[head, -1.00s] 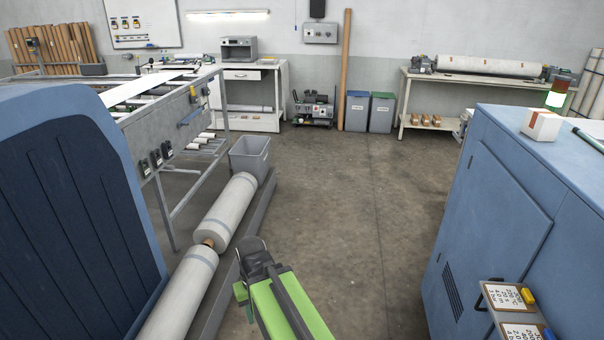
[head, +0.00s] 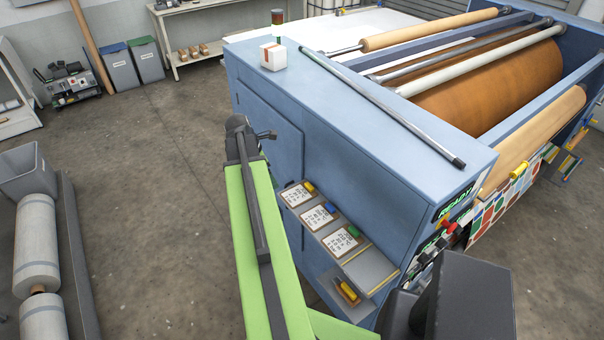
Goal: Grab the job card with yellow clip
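The job card with the yellow clip (head: 296,194) lies on a small shelf on the side of the blue press cabinet. It is the farthest of three white cards in a row, its clip at the upper right corner. My green arm reaches up just left of the shelf. A small dark part at its far end, seemingly my gripper (head: 266,135), shows in front of the cabinet side, beyond the card and apart from it in the picture. Its fingers are too small and partly hidden to tell open from shut.
A blue-clip card (head: 318,215) and a green-clip card (head: 343,241) lie nearer on the shelf (head: 372,270). A white box (head: 272,56) and a dark rod (head: 385,108) rest on the cabinet top (head: 400,150). Floor to the left is clear up to the rolls (head: 36,245).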

